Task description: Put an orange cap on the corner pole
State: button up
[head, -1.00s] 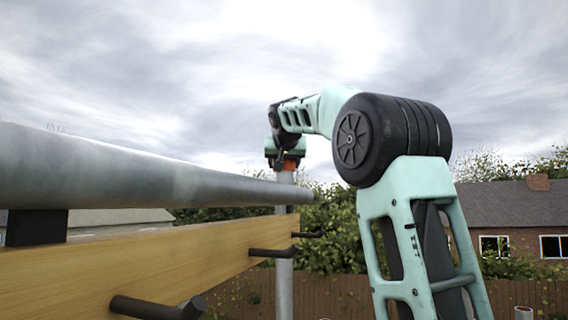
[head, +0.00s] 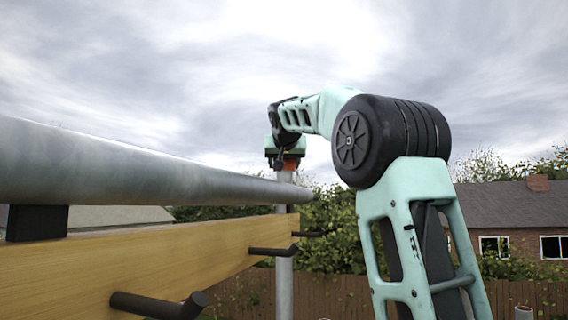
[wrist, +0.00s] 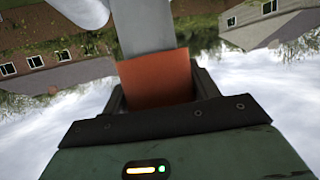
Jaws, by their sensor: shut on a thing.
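The orange cap (wrist: 156,82) is between the jaws of my gripper (wrist: 160,95) in the wrist view. In the head view the orange cap (head: 289,165) shows small below my gripper (head: 287,160). My gripper is shut on it. The grey corner pole (head: 284,280) stands upright under the cap. In the wrist view the pole (wrist: 146,35) runs straight out from the cap's open end, and the cap appears to sit around the pole's top. The cap's inside is hidden.
A grey horizontal rail (head: 120,172) runs from the left towards the pole. Below it is a wooden board (head: 130,265) with dark pegs (head: 160,304) sticking out. A wooden fence (head: 350,298), bushes and a brick house (head: 520,220) lie behind. Open sky is above.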

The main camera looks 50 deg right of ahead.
jog(key=shift+f+b, duration=0.55)
jog(key=shift+f, duration=0.05)
jog(key=o, duration=0.7)
jog(key=shift+s+a, duration=0.1)
jog(key=shift+b+v, duration=1.2)
jog(key=shift+v, duration=4.25)
